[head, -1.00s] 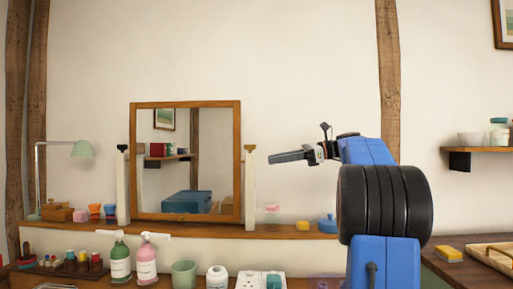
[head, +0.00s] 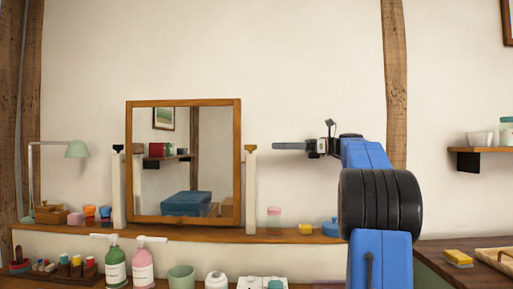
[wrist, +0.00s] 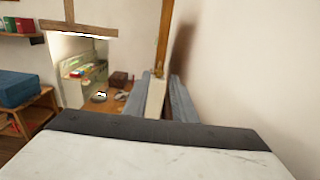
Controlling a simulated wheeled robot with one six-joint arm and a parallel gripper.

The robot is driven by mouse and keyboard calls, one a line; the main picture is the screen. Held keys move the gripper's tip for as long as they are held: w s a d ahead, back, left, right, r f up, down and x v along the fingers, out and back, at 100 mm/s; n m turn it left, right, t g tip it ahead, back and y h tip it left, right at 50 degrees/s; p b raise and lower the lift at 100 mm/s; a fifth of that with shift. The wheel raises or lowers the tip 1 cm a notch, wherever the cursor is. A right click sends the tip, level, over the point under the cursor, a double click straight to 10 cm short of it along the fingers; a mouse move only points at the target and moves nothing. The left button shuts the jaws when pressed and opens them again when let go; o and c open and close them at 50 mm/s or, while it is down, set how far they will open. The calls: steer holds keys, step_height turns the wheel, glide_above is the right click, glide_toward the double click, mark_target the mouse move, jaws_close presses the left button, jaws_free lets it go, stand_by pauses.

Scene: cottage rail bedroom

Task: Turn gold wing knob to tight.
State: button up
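The gold wing knob (head: 250,148) sits on top of the white post at the right side of the wood-framed mirror (head: 240,165). In the wrist view the gold knob (wrist: 159,72) shows small on top of its pale post (wrist: 156,98). My gripper (head: 276,146) points left, level with the knob and a short gap to its right in the head view. In the wrist view my gripper (wrist: 160,98) is open, its two grey-blue fingers apart, with the knob and post seen between them. Nothing is held. The wing's exact angle is too small to read.
A dark knob (head: 118,148) tops the left post. The wooden ledge (head: 290,238) under my gripper bears a pink-and-white jar (head: 274,215), a yellow block (head: 305,229) and a blue lidded pot (head: 330,228). Air around the gold knob is clear.

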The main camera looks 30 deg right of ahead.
mark_target(256, 146)
steer(key=x, duration=0.8)
steer(key=shift+w+a, duration=0.3)
jaws_close()
